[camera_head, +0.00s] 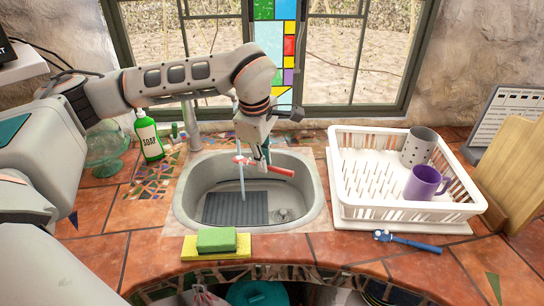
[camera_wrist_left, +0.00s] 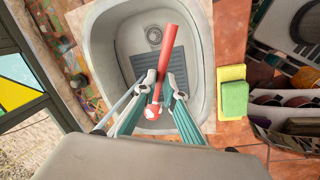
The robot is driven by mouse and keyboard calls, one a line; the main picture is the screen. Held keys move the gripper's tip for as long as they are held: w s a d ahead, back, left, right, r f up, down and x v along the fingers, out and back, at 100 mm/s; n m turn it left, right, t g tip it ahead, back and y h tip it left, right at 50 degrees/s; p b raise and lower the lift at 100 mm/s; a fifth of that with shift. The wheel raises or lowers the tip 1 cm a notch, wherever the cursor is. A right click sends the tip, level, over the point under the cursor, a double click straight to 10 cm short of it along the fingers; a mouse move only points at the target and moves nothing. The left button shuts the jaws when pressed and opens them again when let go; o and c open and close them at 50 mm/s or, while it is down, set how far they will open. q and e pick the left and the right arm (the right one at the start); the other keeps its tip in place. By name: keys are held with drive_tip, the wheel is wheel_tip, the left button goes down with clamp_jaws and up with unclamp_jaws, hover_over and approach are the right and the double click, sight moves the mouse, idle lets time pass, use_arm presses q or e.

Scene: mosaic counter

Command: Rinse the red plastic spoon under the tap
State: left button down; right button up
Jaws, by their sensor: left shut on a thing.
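My left gripper (camera_head: 265,161) is shut on the red plastic spoon (camera_head: 281,170) and holds it above the metal sink (camera_head: 190,208). In the left wrist view the red spoon (camera_wrist_left: 167,48) runs between the two fingertips (camera_wrist_left: 163,92). Its handle points away over the basin, and its bowl end lies near the fingers with white marks on it. A thin pale stream of water (camera_head: 242,185) falls into the sink at the spoon's bowl end. The tap (camera_head: 190,122) stands behind the sink, partly hidden by my left arm. My right gripper is not in view.
A green sponge (camera_head: 217,239) on a yellow one lies at the sink's front edge. A white dish rack (camera_head: 400,211) with a purple mug (camera_head: 426,183) and a spotted mug (camera_head: 417,147) stands right. A blue brush (camera_head: 408,240) lies before it. A green soap bottle (camera_head: 148,135) stands left.

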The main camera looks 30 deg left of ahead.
use_arm(q)
drive_tip(key=w+a+f, duration=0.2)
drive_tip(key=w+a, duration=0.2)
drive_tip(key=w, duration=0.1)
drive_tip(key=shift+w+a+f, duration=0.35)
drive_tip(key=shift+a+f, duration=0.05)
drive_tip(key=shift+w+a, duration=0.1)
idle(0.3)
drive_tip(key=w+a, duration=0.3)
drive_tip(key=shift+w, duration=0.15)
drive_tip(key=shift+d, duration=0.15)
idle(0.5)
drive_tip(key=shift+w+d, duration=0.4)
drive_tip(key=shift+s+a, duration=0.15)
idle(0.3)
drive_tip(key=shift+s+a, duration=0.3)
drive_tip(key=shift+a, duration=0.05)
